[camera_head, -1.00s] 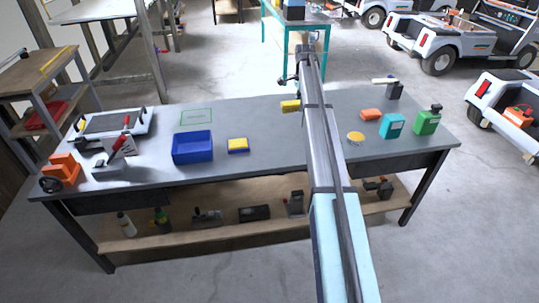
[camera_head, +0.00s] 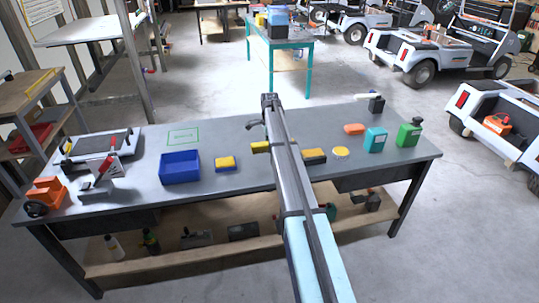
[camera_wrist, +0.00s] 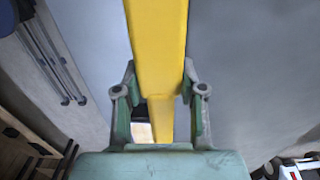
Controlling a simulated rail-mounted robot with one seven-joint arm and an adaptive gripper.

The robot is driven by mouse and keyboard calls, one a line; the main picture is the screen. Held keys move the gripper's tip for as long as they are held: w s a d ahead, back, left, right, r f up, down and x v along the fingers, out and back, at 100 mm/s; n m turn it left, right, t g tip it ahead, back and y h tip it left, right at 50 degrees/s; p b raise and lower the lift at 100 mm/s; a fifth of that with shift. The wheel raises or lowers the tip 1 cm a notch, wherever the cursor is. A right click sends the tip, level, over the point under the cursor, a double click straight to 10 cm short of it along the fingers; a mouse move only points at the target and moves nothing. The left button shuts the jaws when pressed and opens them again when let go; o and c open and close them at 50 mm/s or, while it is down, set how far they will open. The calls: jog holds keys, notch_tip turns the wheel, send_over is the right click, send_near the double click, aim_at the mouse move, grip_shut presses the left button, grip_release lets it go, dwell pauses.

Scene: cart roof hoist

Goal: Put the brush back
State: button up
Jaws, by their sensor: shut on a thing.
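In the wrist view my gripper (camera_wrist: 160,92) is shut on a long yellow thing, which I take to be the brush (camera_wrist: 158,40). It runs between the two fingers and out of the top of the picture. In the head view a yellow end of it (camera_head: 260,147) sticks out to the left of my arm, over the middle of the workbench. The arm hides the gripper and the rest of the brush there. I cannot tell how high it is above the bench. A green outlined rectangle (camera_head: 183,136) is marked on the bench's back left.
A blue bin (camera_head: 180,168) and a blue-and-yellow block (camera_head: 225,163) lie left of my arm. A dark-based orange block (camera_head: 313,156), a yellow disc (camera_head: 341,152), a teal box (camera_head: 375,140) and a green can (camera_head: 408,135) stand to the right. The bench (camera_head: 228,133) is clear behind the blue-and-yellow block.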

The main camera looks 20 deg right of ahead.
aim_at(270, 161)
jog(key=shift+f+p, duration=0.6)
jog(key=shift+f, duration=2.55)
jog(key=shift+f, duration=0.2)
jog(key=o, duration=1.1)
notch_tip(270, 161, up, 12)
jog(key=b, duration=0.3)
jog(key=shift+r, duration=0.2)
